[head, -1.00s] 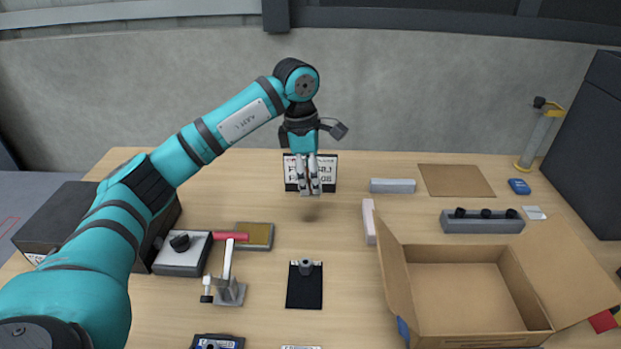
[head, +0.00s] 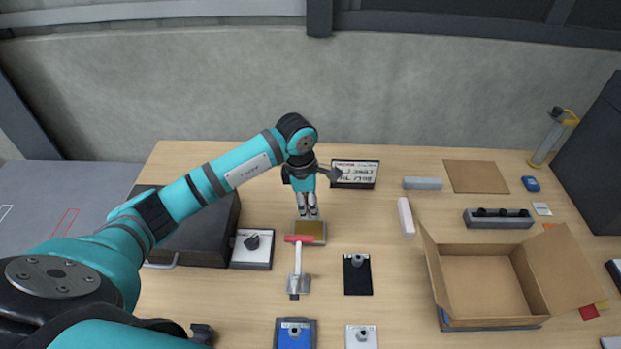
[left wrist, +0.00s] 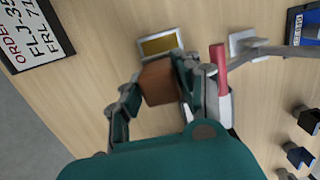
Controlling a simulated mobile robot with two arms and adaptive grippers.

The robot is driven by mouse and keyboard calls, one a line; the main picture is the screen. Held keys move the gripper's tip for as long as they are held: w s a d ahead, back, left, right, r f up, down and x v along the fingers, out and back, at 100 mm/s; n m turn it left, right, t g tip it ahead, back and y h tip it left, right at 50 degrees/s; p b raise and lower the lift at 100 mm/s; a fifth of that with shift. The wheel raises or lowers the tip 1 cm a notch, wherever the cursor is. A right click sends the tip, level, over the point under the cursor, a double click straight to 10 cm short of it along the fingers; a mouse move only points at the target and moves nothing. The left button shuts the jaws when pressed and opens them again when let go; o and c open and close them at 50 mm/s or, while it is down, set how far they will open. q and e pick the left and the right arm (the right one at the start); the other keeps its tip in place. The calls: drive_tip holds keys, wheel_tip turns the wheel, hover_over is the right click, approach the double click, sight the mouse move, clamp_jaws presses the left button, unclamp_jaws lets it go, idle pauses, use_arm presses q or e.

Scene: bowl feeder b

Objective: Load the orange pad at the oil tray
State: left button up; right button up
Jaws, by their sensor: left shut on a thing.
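The oil tray (head: 323,241), a small light-rimmed tray with a yellow-brown surface, lies on the table just below my left gripper (head: 308,214) in the head view. In the left wrist view my left gripper (left wrist: 157,92) is shut on an orange-brown block (left wrist: 158,84), which appears to be the orange pad. The tray's rim (left wrist: 143,41) shows just beyond the block there. The block seems held above the table, apart from the tray. The fingers hide the block in the head view. My right gripper is not in view.
A clamp with a red handle (head: 298,239) stands close in front of the tray. A box with a black knob (head: 251,250) is to its left. A black plate (head: 357,274) and an open carton (head: 485,288) are to the right. An order sign (head: 355,173) stands behind.

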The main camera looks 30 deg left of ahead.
use_arm(q)
drive_tip(key=shift+s+a, duration=0.1)
drive_tip(key=shift+s, duration=0.1)
drive_tip(key=shift+f, duration=0.2)
drive_tip(key=shift+d+f+b, duration=0.2)
drive_tip(key=shift+f+b, duration=0.4)
drive_tip(key=shift+f, duration=0.3)
wheel_tip(320, 180, down, 3)
drive_tip(key=shift+a+f+b, duration=0.1)
drive_tip(key=shift+f+b, duration=0.1)
drive_tip(key=shift+b, duration=0.8)
drive_tip(key=shift+w+f, duration=0.1)
drive_tip(key=shift+f, duration=0.2)
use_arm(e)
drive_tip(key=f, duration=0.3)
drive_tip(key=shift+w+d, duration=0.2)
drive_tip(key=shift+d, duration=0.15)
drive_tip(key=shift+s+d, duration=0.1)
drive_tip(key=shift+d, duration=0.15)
use_arm(q)
drive_tip(key=shift+f, duration=0.1)
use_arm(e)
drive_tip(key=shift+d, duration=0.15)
use_arm(q)
drive_tip(key=shift+f+b, duration=0.35)
drive_tip(key=shift+b, duration=0.2)
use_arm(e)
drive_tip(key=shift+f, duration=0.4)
